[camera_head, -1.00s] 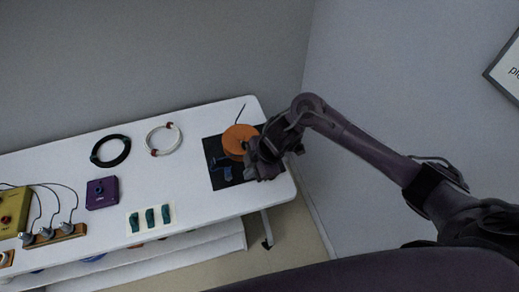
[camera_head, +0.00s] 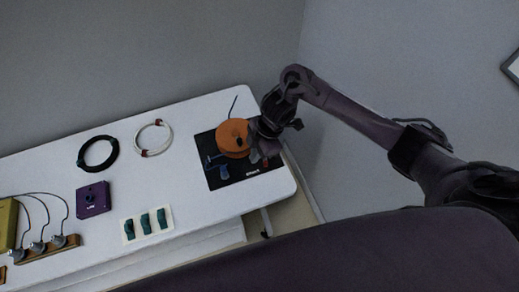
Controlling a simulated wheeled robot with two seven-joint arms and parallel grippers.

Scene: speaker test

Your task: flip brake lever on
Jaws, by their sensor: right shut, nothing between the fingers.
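A black board (camera_head: 234,182) lies at the right end of the white table, with an orange disc (camera_head: 231,136) and a small blue part (camera_head: 223,170) on it. A thin dark rod (camera_head: 233,106) sticks out behind the disc. I cannot tell for certain which part is the brake lever. My right gripper (camera_head: 257,150) is shut and empty, at the right side of the disc, over the board's right part, which it partly hides. I cannot tell whether it touches the disc. My left gripper is not in view.
The white table (camera_head: 185,194) also holds a black cable coil (camera_head: 98,153), a white cable coil (camera_head: 153,139), a purple box (camera_head: 93,200), a card with three green pieces (camera_head: 146,224) and a wooden power strip (camera_head: 46,249). A grey wall stands behind and right.

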